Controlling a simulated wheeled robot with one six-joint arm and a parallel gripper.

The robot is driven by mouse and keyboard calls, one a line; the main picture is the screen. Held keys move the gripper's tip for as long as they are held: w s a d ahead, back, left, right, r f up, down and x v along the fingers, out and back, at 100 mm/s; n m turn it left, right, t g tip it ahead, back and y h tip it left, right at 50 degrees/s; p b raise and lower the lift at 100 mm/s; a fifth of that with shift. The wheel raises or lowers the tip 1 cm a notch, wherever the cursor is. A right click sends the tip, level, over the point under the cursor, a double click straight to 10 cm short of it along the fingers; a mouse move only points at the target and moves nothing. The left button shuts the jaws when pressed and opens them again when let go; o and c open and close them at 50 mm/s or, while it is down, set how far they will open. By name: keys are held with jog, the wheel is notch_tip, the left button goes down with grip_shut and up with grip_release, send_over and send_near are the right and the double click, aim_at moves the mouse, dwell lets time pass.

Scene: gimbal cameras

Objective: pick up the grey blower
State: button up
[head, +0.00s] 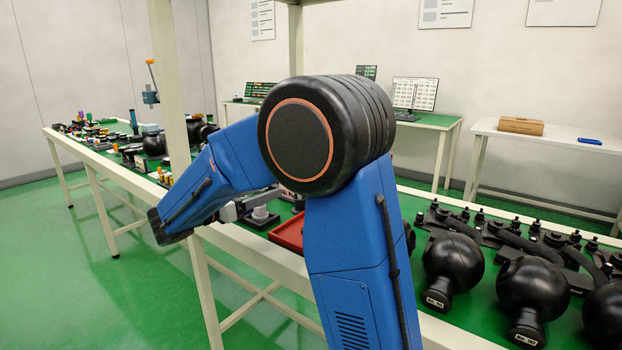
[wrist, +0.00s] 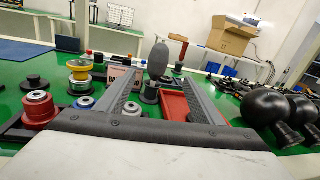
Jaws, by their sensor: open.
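The grey blower (wrist: 158,60) shows in the wrist view as a dark grey, rounded upright bulb, standing near a small black and silver stand (wrist: 150,92). My gripper (wrist: 160,78) is open and empty. Its two grey fingers point ahead, one on each side of the blower in the picture, with the blower beyond them. In the head view my blue arm covers most of the gripper and that part of the table. I cannot make out the blower there.
A red tray (wrist: 180,108) lies beside the right finger. Red (wrist: 38,108) and yellow (wrist: 80,68) spools stand at left. Several black spheres (head: 453,264) line the right side of the green table. A cardboard box (wrist: 231,35) sits on a far table.

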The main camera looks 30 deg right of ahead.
jog(key=d, duration=0.4)
jog(key=w+d, duration=0.1)
jog(key=d, duration=0.3)
jog(key=w+d, duration=0.1)
jog(key=d, duration=0.3)
jog(key=shift+w, duration=0.2)
jog(key=w+d, duration=0.1)
jog(key=d, duration=0.5)
jog(key=shift+w, duration=0.25)
jog(key=c, duration=1.2)
